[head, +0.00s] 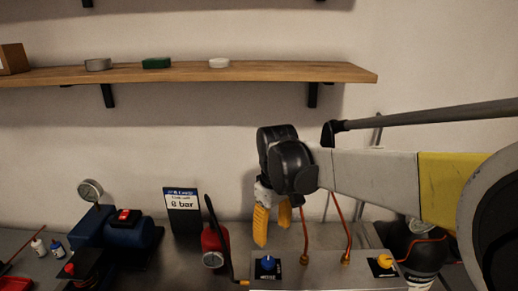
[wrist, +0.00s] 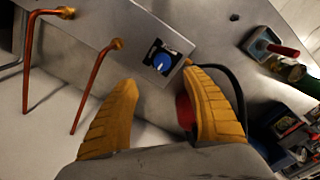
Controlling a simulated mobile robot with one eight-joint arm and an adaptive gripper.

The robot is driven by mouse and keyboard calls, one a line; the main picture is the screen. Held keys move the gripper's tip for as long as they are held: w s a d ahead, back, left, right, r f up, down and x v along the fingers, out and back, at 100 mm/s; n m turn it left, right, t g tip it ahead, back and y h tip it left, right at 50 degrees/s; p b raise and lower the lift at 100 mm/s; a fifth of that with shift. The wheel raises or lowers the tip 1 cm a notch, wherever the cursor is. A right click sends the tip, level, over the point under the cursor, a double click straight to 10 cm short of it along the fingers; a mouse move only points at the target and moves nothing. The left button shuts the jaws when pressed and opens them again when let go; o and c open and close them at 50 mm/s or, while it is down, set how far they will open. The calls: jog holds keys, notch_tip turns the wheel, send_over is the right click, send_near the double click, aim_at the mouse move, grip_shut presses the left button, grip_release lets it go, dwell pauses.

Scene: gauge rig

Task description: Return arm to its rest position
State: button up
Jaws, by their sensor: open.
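My gripper (head: 272,222) hangs at the end of my arm in the head view, its yellow fingers pointing down. It is just above and beside the grey panel box (head: 330,278) with the blue knob (head: 267,264). In the wrist view my gripper (wrist: 165,110) has its two ridged yellow fingers apart with nothing held between them. The blue knob (wrist: 161,61) shows beyond the fingertips, not touched by them. A red object is partly hidden behind the right finger in the wrist view.
A yellow knob (head: 384,262) and copper pipes (head: 304,235) are on the panel box. A red cylinder (head: 214,243), a "6 bar" sign (head: 183,208) and a blue compressor with a gauge (head: 128,228) stand left. A wooden shelf (head: 230,72) runs above.

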jog(key=s+d+r+m+t, duration=0.1)
jog(key=s+d+m+t, duration=0.6)
jog(key=s+d, duration=0.7)
jog(key=s+m, duration=0.1)
jog(key=s, duration=0.2)
jog(key=shift+s+d+r, duration=0.2)
jog(key=shift+d+r, duration=0.15)
jog(key=shift+r, duration=0.05)
